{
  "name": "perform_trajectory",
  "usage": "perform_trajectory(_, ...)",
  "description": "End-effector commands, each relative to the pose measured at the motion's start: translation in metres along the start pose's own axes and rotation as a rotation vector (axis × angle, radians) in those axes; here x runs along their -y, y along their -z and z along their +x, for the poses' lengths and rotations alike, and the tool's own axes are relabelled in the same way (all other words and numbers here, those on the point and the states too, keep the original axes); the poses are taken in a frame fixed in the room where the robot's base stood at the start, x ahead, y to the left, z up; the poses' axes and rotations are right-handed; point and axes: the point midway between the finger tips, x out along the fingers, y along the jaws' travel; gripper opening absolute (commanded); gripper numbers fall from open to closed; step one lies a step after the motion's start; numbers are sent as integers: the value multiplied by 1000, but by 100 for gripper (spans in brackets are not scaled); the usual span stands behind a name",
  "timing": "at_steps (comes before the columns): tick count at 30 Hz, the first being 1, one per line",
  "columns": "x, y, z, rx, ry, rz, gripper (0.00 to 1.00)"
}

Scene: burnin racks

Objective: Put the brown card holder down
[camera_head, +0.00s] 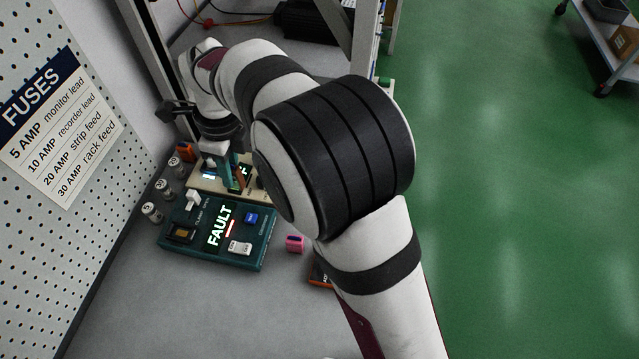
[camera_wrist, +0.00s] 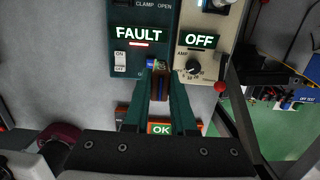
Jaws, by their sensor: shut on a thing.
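My gripper (camera_wrist: 160,72) has two teal fingers and is shut on the narrow brown card holder (camera_wrist: 161,90), which shows between them in the wrist view. In the head view my gripper (camera_head: 229,168) points down over the cream box (camera_head: 205,187) behind the teal FAULT box. In the wrist view the fingertips overlap the near end of the teal FAULT box (camera_wrist: 120,45), close to the cream OFF box (camera_wrist: 205,70). I cannot tell whether the card holder touches anything below.
The teal FAULT box (camera_head: 190,252) stands on the grey bench (camera_head: 190,310). A pink block (camera_head: 295,243) lies to its right. Small numbered canisters (camera_head: 152,212) line the pegboard side. A lit OK display (camera_wrist: 161,129) is below the fingers.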

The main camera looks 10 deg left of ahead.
Motion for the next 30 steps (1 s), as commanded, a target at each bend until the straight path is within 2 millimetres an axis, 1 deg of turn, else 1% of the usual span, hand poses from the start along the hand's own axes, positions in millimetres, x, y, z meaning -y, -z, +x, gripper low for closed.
perform_trajectory(1, 12, 16, 0, -2, 0, 8, 0)
perform_trajectory(2, 20, 27, -1, -3, 1, 9, 0)
perform_trajectory(3, 30, 43, -1, -5, 1, 10, 0)
perform_trajectory(5, 45, 70, -2, -6, 1, 11, 0)
perform_trajectory(8, 68, 124, -3, -9, -1, 13, 0)
perform_trajectory(9, 76, 149, -4, -10, -1, 14, 0)
perform_trajectory(10, 82, 169, -5, -10, -1, 14, 0)
perform_trajectory(11, 86, 189, -6, -9, -1, 15, 0)
perform_trajectory(12, 90, 216, -6, -8, -3, 16, 0)
perform_trajectory(14, 92, 255, -8, -6, -4, 16, 0)
perform_trajectory(15, 92, 278, -9, -4, -2, 14, 0)
perform_trajectory(18, 87, 324, -10, 1, -3, 12, 0)
perform_trajectory(21, 82, 351, -11, 5, -1, 8, 0)
perform_trajectory(23, 80, 359, -11, 5, -1, 4, 0)
perform_trajectory(24, 80, 359, -8, 6, -2, 1, 0)
perform_trajectory(26, 83, 351, 0, 6, -3, -2, 0)
perform_trajectory(30, 97, 312, 32, 6, -5, -6, 0)
